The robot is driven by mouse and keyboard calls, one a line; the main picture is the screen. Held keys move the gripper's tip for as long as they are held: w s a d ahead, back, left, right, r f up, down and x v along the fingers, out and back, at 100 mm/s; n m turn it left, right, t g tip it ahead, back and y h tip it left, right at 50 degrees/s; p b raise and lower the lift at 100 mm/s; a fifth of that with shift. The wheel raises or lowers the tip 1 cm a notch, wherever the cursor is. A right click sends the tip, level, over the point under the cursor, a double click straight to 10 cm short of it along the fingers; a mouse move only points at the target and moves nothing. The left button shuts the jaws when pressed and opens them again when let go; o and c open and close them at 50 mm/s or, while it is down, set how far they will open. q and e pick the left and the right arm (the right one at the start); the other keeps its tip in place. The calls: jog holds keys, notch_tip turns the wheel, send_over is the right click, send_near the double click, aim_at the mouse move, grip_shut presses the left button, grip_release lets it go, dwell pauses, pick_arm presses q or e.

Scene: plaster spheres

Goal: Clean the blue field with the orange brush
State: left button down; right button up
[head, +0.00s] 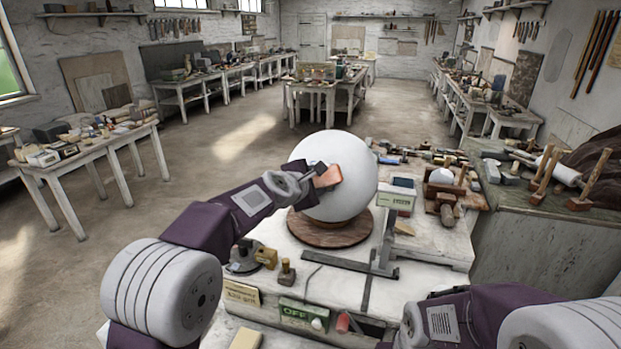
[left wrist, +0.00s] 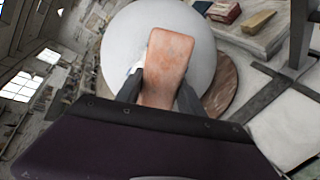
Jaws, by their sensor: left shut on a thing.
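A large white plaster sphere (head: 315,150) rests on a round brown wooden disc (head: 330,233) on the pale workbench. My left gripper (head: 322,180) is shut on an orange block-like brush (head: 328,175), at the front of the sphere. In the left wrist view the brush (left wrist: 167,65) sits between the two dark fingers, with the sphere (left wrist: 130,40) behind it. Whether the brush touches the sphere I cannot tell. No blue field shows clearly; the brush and gripper cover part of the surface. Part of my right arm shows at the lower right, but its gripper is out of view.
A dark metal stand (head: 385,245) rises close to the sphere's right side. A green and white box (head: 397,197) and a wooden rack of tools (head: 445,190) lie beyond it. A green OFF sign (head: 303,314) is at the bench front. Open floor lies left.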

pick_arm(q)
jog(key=shift+d+r, duration=0.3)
jog(key=shift+s+d+f, duration=0.1)
pick_arm(e)
jog(key=shift+r, duration=0.3)
pick_arm(q)
jog(key=shift+w+a+f+b, duration=0.2)
jog(key=shift+a+f+b, duration=0.4)
jog(key=shift+a+b, duration=0.4)
jog(key=shift+b, duration=0.15)
jog(key=shift+a, duration=0.1)
pick_arm(e)
notch_tip(320, 180, down, 2)
jog(key=shift+f, duration=0.1)
